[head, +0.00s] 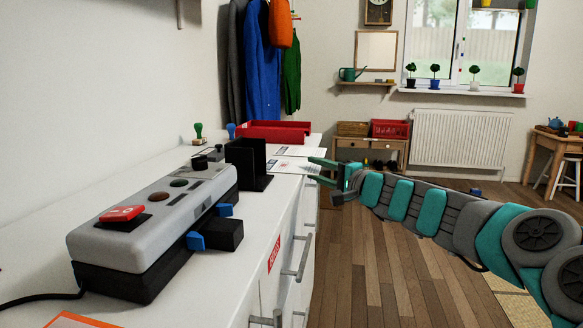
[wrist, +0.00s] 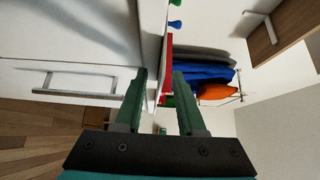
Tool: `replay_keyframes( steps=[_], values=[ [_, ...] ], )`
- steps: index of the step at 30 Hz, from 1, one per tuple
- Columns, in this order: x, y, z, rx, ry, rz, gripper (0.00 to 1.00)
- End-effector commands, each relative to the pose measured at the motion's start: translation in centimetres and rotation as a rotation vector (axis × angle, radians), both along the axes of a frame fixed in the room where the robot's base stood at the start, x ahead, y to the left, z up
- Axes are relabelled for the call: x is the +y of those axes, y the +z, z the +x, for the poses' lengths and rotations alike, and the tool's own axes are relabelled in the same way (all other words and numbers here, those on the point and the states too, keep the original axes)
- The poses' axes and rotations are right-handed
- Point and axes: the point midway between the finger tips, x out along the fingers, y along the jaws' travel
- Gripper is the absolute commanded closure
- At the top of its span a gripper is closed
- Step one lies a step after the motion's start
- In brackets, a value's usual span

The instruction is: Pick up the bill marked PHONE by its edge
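Two white printed bills lie on the white cabinet top in the head view, a farther one (head: 300,151) and a nearer one (head: 286,165). Their print is too small to read, so I cannot tell which is marked PHONE. The nearer bill reaches out past the cabinet's front edge. My gripper (head: 312,169) is at that edge, its green fingers one above the other and pointing left at the nearer bill. In the wrist view the fingers (wrist: 160,88) are apart, with a thin pale edge showing between them. I cannot tell whether they touch the paper.
A black holder (head: 247,165) stands left of the bills, and a red tray (head: 270,131) lies behind them. A grey machine (head: 155,215) with a red button takes up the near cabinet top. Drawer handles (head: 303,255) stick out along the cabinet front. The wooden floor (head: 375,265) beside it is clear.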

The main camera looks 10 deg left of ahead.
Motion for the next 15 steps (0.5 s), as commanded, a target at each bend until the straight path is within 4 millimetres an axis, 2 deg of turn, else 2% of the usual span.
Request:
replay_keyframes(
  steps=[2, 12, 15],
  values=[
    [-0.03, -0.01, 0.00, 0.000, 0.000, 0.000, 0.61],
    [-0.05, -0.02, 0.01, 0.000, -0.001, 0.000, 0.99],
    [-0.05, -0.02, 0.01, 0.000, -0.001, 0.000, 1.00]
  ],
)
